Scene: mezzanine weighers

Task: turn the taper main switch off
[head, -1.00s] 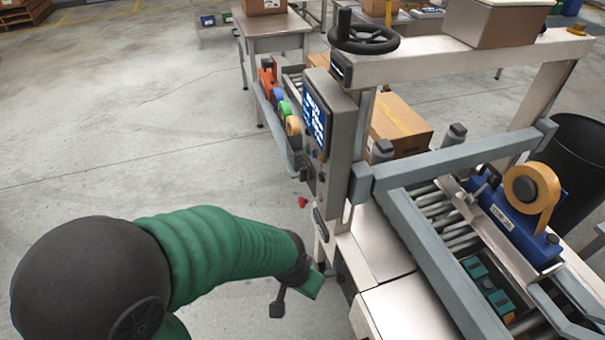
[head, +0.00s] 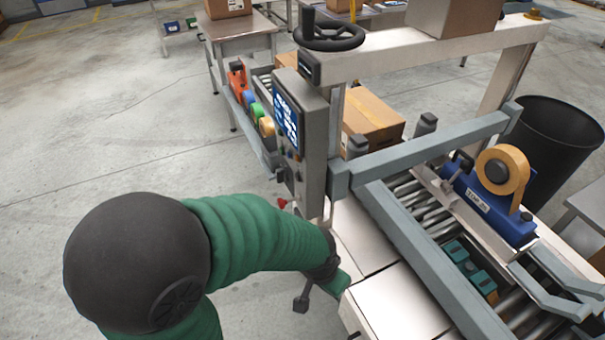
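The taper stands at centre right, with a grey control box (head: 311,139) on its post. The box carries a blue-white screen (head: 286,120) and small buttons below it. A small red part (head: 283,203) shows below the box; I cannot tell whether it is the main switch. My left gripper (head: 322,292) points at the near end of the taper, below the box, with its two fingers apart and nothing seen between them. The post behind my wrist is partly hidden, and I cannot tell whether the gripper touches the taper. My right gripper is not in view.
A tape head (head: 493,205) with a tan roll sits over the rollers. A carton (head: 372,120) lies inside the taper. A handwheel (head: 332,33) tops the frame. A black bin (head: 560,143) stands at right. The floor at left is clear.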

